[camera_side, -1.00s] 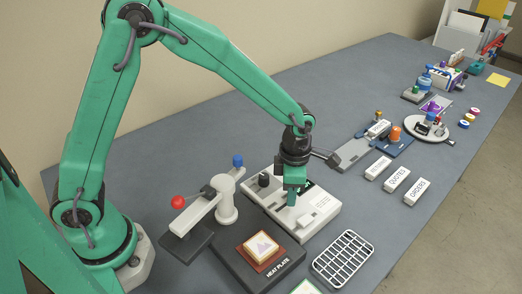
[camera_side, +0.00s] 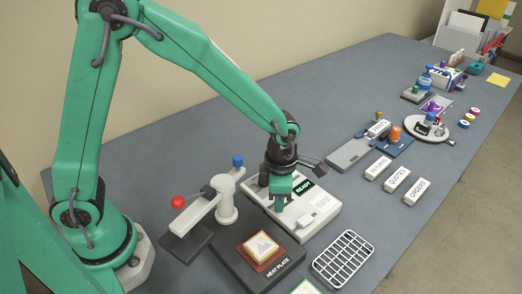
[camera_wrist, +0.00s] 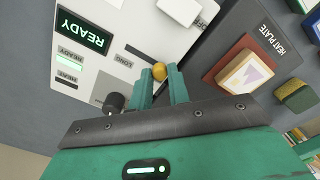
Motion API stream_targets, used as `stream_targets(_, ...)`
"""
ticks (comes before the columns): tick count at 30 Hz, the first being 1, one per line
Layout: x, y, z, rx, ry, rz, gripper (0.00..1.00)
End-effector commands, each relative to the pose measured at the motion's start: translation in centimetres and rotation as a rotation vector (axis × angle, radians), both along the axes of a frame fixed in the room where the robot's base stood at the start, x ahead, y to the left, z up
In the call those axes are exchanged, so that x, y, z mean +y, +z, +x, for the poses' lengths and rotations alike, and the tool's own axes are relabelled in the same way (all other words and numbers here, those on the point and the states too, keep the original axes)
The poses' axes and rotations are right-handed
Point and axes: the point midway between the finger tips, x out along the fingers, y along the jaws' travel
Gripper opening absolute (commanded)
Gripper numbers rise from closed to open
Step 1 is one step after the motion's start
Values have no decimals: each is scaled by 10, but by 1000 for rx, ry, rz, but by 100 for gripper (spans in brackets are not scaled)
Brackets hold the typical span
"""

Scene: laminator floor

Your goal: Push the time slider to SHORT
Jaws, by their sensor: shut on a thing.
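The laminator's white control box (camera_side: 325,214) stands on the table, with a lit green READY display (camera_side: 305,187). My gripper (camera_side: 279,208) is low over its top face. In the wrist view my gripper (camera_wrist: 161,78) has its two fingers on either side of a round yellow knob (camera_wrist: 158,70), taken to be the time slider's, and is shut on it. The word LONG (camera_wrist: 122,60) and a dark slot (camera_wrist: 136,52) show beside the fingers. No SHORT label can be read; part of the face is hidden by my gripper. The knob is hidden in the side view.
A black knob (camera_wrist: 115,102) stands on the box close to my gripper. The heat plate (camera_side: 259,262) with a picture block lies in front, beside a wire rack (camera_side: 343,258). A lever with a red ball (camera_side: 178,202) stands left. Bare table lies behind the box.

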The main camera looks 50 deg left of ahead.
Motion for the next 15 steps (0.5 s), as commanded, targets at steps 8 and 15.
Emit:
stream_targets(8,-1,0,-6,16,-8,6,33)
stream_targets(15,-1,0,-4,12,-6,5,40)
